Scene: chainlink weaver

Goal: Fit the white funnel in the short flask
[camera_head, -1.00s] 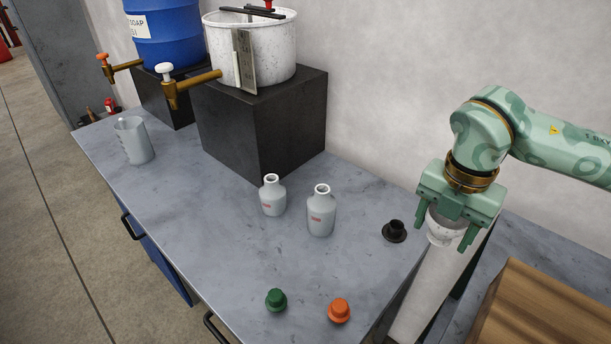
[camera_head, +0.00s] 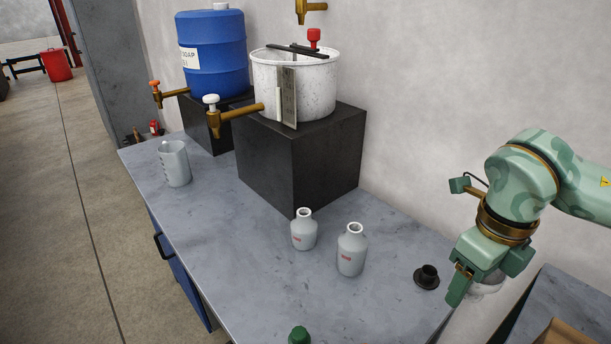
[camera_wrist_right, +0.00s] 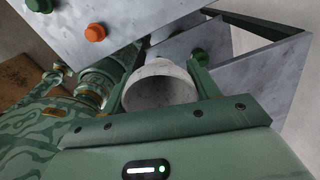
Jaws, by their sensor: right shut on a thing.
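My right gripper (camera_head: 474,283) is at the right of the head view, past the bench's right edge. It is shut on the white funnel (camera_head: 490,288), which is mostly hidden behind the fingers there. In the right wrist view the funnel (camera_wrist_right: 160,86) shows its wide round end between the two fingers (camera_wrist_right: 158,85). The short flask (camera_head: 304,232) stands upright on the bench, left of the taller flask (camera_head: 351,252). The funnel is apart from both flasks. My left gripper is out of view.
A black flanged piece (camera_head: 427,277) sits between the taller flask and my right gripper. A green stopper (camera_head: 299,336) is at the front, and an orange one (camera_wrist_right: 95,32) shows in the wrist view. A black block (camera_head: 300,160) with a white pot (camera_head: 295,85) stands behind. A jug (camera_head: 174,164) is at left.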

